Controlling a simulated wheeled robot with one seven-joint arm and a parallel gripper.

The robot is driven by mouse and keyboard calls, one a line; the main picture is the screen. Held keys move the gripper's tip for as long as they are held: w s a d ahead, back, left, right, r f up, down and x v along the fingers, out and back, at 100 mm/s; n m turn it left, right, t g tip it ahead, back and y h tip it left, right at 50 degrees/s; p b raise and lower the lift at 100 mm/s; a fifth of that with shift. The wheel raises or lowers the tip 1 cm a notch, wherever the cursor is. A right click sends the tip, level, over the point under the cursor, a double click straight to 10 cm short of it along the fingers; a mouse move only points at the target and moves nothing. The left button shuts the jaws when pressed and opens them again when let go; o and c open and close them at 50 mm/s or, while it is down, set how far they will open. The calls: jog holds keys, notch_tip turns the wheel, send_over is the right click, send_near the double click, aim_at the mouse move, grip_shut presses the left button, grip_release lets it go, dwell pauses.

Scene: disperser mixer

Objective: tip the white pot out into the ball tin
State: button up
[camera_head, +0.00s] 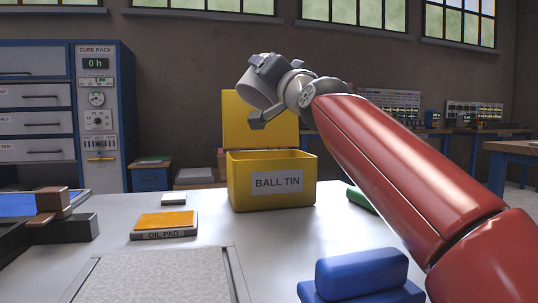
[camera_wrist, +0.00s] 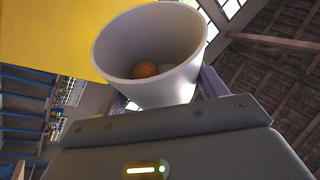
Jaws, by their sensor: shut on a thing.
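The white pot (camera_head: 255,88) is in my gripper (camera_head: 264,92), raised above the ball tin (camera_head: 240,190) and tilted in the head view. In the wrist view the pot (camera_wrist: 150,92) shows its open mouth, with an orange-brown ball (camera_wrist: 144,70) inside. My gripper (camera_wrist: 165,108) is shut on the pot; its fingertips are mostly hidden there. The ball tin is a yellow labelled box on the table, open, with its lid (camera_head: 258,125) standing up at the back. The inside floor of the tin is hidden by its front wall.
An orange-topped oil pad (camera_head: 165,222) lies left of the tin. Blue blocks (camera_head: 360,275) sit at the front right, and a green thing (camera_head: 360,199) lies right of the tin, partly behind my arm. A framed grey panel (camera_head: 155,275) is at the front.

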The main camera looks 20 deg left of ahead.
jog(key=shift+w+d+f, duration=0.15)
jog(key=shift+d+f, duration=0.05)
jog(key=shift+f, duration=0.65)
jog(key=shift+a+r, duration=0.25)
jog(key=shift+r, duration=0.85)
jog(key=shift+d+f, duration=0.15)
jog(key=shift+f, duration=0.1)
jog(key=shift+d+f, duration=0.15)
jog(key=shift+f, duration=0.55)
jog(key=shift+a+f, duration=0.1)
jog(key=shift+a, duration=0.1)
jog(key=shift+n, duration=0.5)
jog(key=shift+s+a+r+n+g+y, duration=0.2)
jog(key=shift+n+y, duration=0.15)
jog(key=shift+n, duration=0.3)
jog(key=shift+s+a+r+n+g+y, duration=0.1)
jog(key=shift+s+n+g+y, duration=0.15)
jog(key=shift+n, duration=0.35)
jog(key=shift+s+a+r+n+g+y, duration=0.1)
jog(key=shift+s+n+g+y, duration=0.1)
jog(key=shift+n+y, duration=0.35)
